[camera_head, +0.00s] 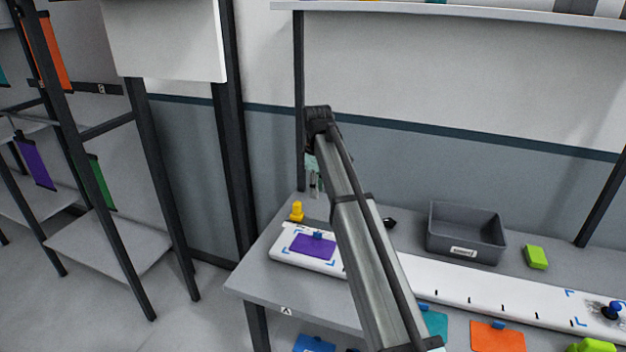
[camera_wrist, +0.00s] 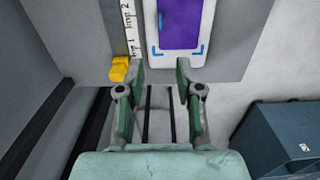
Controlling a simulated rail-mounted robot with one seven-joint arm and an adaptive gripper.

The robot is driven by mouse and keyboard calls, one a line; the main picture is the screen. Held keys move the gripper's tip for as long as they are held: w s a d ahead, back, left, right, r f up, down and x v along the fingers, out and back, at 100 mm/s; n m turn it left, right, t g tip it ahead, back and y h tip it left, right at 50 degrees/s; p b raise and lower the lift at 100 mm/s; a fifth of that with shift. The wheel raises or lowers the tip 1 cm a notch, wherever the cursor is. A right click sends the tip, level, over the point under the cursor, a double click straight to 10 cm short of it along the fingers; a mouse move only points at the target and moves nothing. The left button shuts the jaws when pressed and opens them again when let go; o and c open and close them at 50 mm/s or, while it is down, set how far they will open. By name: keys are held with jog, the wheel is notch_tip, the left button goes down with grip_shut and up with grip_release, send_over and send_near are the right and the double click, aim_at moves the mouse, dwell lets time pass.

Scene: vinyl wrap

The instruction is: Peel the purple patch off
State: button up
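The purple patch (camera_head: 313,246) lies flat on the left end of the long white board (camera_head: 480,293), between blue corner marks. A small blue tab (camera_head: 318,235) shows at its far edge. In the wrist view the patch (camera_wrist: 182,22) is at the top, cut off by the frame edge, on the white board. My gripper (camera_head: 315,188) is above the far left part of the table, partly hidden behind my arm. In the wrist view my gripper (camera_wrist: 159,72) has its fingers apart with nothing between them, and the patch is ahead of the fingertips.
A yellow object (camera_head: 296,212) stands near the table's far left edge, close to the left finger in the wrist view (camera_wrist: 119,69). A grey bin (camera_head: 465,250) and a green block (camera_head: 536,257) are right. Orange (camera_head: 497,338) and teal (camera_head: 435,323) patches lie in front.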

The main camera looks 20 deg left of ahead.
notch_tip(320, 180, down, 17)
jog(key=p, duration=0.4)
jog(key=shift+f, duration=0.1)
grip_shut()
jog(key=shift+r+p, duration=0.5)
jog(key=shift+r, duration=0.2)
dwell(0.9)
jog(key=shift+r+p, duration=1.5)
jog(key=shift+r, duration=1.95)
